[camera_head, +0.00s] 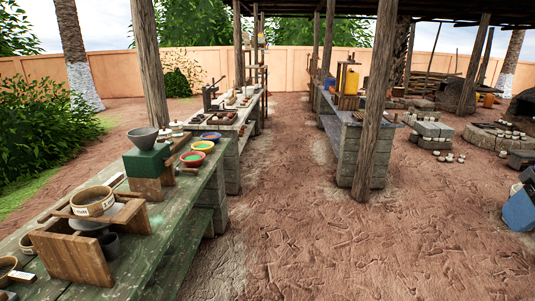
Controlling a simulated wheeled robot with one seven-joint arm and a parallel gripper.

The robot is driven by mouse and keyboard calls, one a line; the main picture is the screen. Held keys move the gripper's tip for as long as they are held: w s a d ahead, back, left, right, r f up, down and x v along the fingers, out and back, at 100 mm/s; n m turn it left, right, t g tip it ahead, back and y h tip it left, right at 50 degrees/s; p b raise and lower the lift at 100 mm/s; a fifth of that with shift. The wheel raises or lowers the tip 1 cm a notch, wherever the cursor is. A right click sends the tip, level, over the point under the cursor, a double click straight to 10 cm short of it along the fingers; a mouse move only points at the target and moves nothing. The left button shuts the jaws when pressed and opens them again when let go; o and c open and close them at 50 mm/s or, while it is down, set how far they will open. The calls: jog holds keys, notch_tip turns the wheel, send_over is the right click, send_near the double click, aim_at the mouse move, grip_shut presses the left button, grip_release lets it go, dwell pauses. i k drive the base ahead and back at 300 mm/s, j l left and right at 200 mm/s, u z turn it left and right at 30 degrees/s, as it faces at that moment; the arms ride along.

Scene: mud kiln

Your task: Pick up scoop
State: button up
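I cannot make out a scoop for certain in the head view. A small round brown vessel (8,266) with a pale strip beside it is cut off at the lower left edge, and its kind is unclear. Several small items on the farther benches are too small to tell apart. My gripper is not in view.
The green bench (165,250) at left bears a sieve (92,201) on a wooden frame (70,257), a dark cup (109,245), a grey bowl (143,137) on a green block (147,161), and coloured bowls (202,146). Posts (375,95) stand near the benches. The central dirt floor (290,220) is clear.

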aim_at(176, 169)
jog(key=i+l+u, duration=0.1)
jog(key=i, duration=1.7)
jog(key=i+u, duration=0.25)
jog(key=i, duration=0.25)
jog(key=i+u, duration=0.3)
jog(key=i, duration=0.2)
jog(key=i+l+u, duration=0.25)
jog(key=i, duration=0.25)
jog(key=i+u, duration=0.5)
jog(key=i+l+u, duration=0.25)
jog(key=u, duration=0.25)
jog(key=i, duration=0.05)
